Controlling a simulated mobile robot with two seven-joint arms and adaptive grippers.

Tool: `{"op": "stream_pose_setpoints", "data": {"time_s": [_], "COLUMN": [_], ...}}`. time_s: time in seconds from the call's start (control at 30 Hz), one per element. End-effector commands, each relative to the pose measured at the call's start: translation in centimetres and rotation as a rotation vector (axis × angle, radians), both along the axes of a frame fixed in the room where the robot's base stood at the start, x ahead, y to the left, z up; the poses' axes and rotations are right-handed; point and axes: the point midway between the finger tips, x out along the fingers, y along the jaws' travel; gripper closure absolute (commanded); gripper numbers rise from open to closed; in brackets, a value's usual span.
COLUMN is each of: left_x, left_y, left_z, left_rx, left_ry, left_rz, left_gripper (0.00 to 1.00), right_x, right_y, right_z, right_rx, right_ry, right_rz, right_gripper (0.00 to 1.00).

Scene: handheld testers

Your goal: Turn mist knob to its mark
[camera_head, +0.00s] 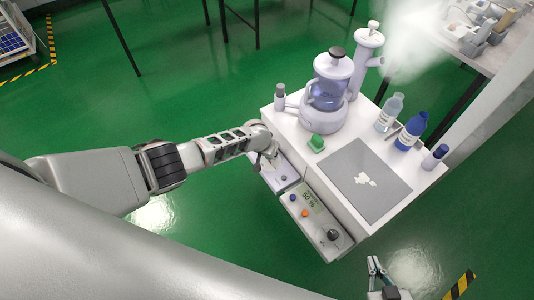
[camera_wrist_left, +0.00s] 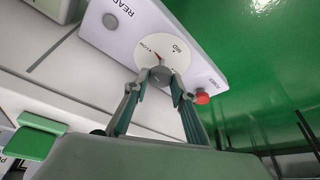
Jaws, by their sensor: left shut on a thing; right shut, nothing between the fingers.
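The mist knob (camera_wrist_left: 160,75) is a grey knob on a white dial plate (camera_wrist_left: 178,48) in the left wrist view. In the head view my left gripper (camera_head: 268,163) is over the white control box (camera_head: 282,178) at the table's front left, and the knob is mostly hidden there. My right gripper (camera_head: 375,266) is shut and empty low in the head view, away from the table.
A red button (camera_wrist_left: 202,97) sits beside the dial. A second panel (camera_head: 318,215) with a display and knobs is close by. On the table (camera_head: 290,125) stand a blue-tank device (camera_head: 330,85), bottles (camera_head: 390,112), a green item (camera_head: 316,143) and a grey mat (camera_head: 362,180). Mist drifts at upper right.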

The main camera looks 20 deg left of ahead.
Motion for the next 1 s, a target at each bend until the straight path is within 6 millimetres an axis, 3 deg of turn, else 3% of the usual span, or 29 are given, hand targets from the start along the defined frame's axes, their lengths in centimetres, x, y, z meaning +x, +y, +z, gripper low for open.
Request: {"op": "stream_pose_setpoints", "data": {"time_s": [0.4, 0.93, 0.97, 1.0], "left_x": [-0.21, -0.19, -0.19, -0.18], "left_y": [-0.28, -0.22, -0.22, -0.21], "left_z": [-0.2, -0.26, -0.26, -0.26], "left_rx": [-0.001, 0.0, 0.0, 0.0], "left_ry": [0.004, 0.004, 0.004, 0.004], "left_rz": [0.199, 0.226, 0.226, 0.226], "left_gripper": [0.96, 0.96, 0.72, 0.62], "right_x": [0.62, 0.56, 0.56, 0.56], "right_y": [0.23, 0.24, 0.24, 0.24], "right_z": [1.08, 1.04, 1.04, 1.04], "right_rx": [0.011, 0.009, 0.008, 0.008], "right_ry": [-0.018, -0.016, -0.016, -0.016], "right_rz": [0.003, 0.006, 0.006, 0.006], "right_gripper": [1.0, 1.0, 1.0, 1.0]}}
